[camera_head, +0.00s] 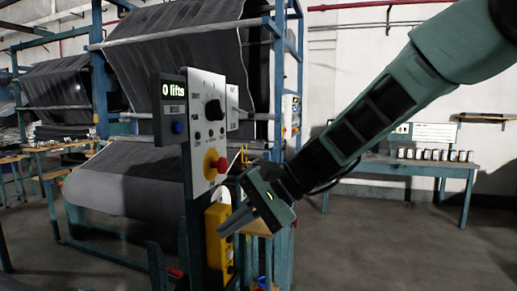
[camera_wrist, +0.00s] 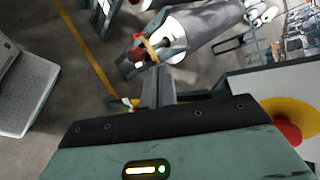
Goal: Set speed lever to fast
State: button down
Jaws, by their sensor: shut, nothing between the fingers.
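The white control panel (camera_head: 207,150) stands on a blue post at the centre of the head view. It bears a round black knob (camera_head: 214,109) and a red mushroom button (camera_head: 216,162) on a yellow base. I cannot tell for sure which part is the speed lever. My gripper (camera_head: 222,231) is shut and empty, pointing down-left in front of a yellow box (camera_head: 219,253) below the panel. In the wrist view, the shut fingers (camera_wrist: 158,86) are at the centre, and the red button (camera_wrist: 289,131) with its yellow base shows at the right edge.
A dark display (camera_head: 172,108) reading "0 lifts" sits left of the panel. Large grey fabric rolls (camera_head: 135,175) on blue frames stand behind. A bench (camera_head: 400,163) with a row of small items is at the right. The floor (camera_head: 400,250) at the front right is clear.

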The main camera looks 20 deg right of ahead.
jog(key=w+d+r+m+t+y+b, duration=0.1)
jog(key=w+d+r+m+t, duration=0.4)
jog(key=w+d, duration=0.5)
jog(key=w+d+r+m+t+y+b, duration=0.1)
jog(key=w+d+r+m+t, duration=0.4)
jog(key=w+d, duration=0.5)
notch_tip(320, 180, up, 3)
jog(key=t+b, duration=0.1)
jog(key=t, duration=0.1)
jog(key=shift+w+d+m+t, duration=0.15)
jog(key=shift+w+m+t, duration=0.15)
jog(key=shift+w+m, duration=0.1)
jog(key=shift+f, duration=0.1)
jog(key=w+a+r+p, duration=0.3)
jog(key=w+a+p, duration=0.1)
jog(key=a+p, duration=0.2)
jog(key=shift+w+a+r+p, duration=0.3)
jog(key=shift+a+r, duration=0.05)
jog(key=shift+a, duration=0.35)
jog(key=shift+s+d+r+p, duration=0.1)
jog(key=shift+r+p, duration=0.15)
jog(key=shift+p, duration=0.05)
